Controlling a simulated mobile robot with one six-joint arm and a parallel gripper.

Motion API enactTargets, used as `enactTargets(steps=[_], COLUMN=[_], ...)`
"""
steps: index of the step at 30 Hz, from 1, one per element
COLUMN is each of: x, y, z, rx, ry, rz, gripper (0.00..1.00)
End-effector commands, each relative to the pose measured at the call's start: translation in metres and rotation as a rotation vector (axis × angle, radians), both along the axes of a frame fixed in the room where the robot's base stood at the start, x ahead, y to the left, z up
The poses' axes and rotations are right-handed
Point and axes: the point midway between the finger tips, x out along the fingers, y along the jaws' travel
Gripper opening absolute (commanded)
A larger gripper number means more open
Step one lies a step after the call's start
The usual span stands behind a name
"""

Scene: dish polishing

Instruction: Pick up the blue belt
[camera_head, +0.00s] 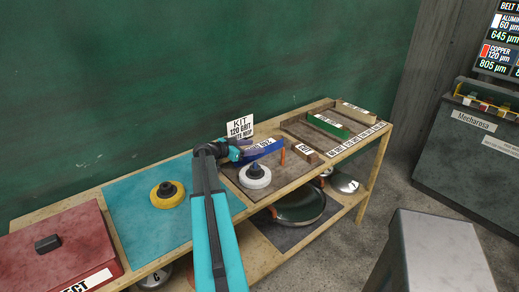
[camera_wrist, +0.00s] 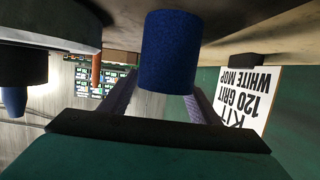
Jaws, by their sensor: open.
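The blue belt (camera_head: 266,148) lies on the bench mat, past the end of my arm. My gripper (camera_head: 242,151) is at the belt's near end, low over the bench. In the wrist view, the rounded end of the blue belt (camera_wrist: 170,52) stands between the two fingers of my gripper (camera_wrist: 163,88). The fingers are apart, one on each side of the belt. I cannot tell whether either finger touches it. My gripper hides part of the belt in the head view.
A white mop disc (camera_head: 255,176) sits close in front of the belt. A KIT sign (camera_head: 239,128) stands just behind my gripper, and an orange post (camera_head: 282,156) at the belt's far end. A yellow disc (camera_head: 167,195) lies on the teal mat (camera_head: 125,217).

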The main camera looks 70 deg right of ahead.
Motion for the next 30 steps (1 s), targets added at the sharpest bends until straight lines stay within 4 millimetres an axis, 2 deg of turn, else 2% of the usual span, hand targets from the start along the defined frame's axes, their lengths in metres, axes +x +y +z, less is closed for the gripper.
enactTargets(steps=[6, 24, 30], x=[-0.010, -0.012, -0.012], y=[-0.017, -0.018, -0.018], z=[-0.005, -0.006, -0.006], rx=[0.000, 0.000, 0.000], ry=[-0.001, -0.001, -0.001], rz=[-0.001, -0.001, -0.001], gripper=[0.56, 0.56, 0.23])
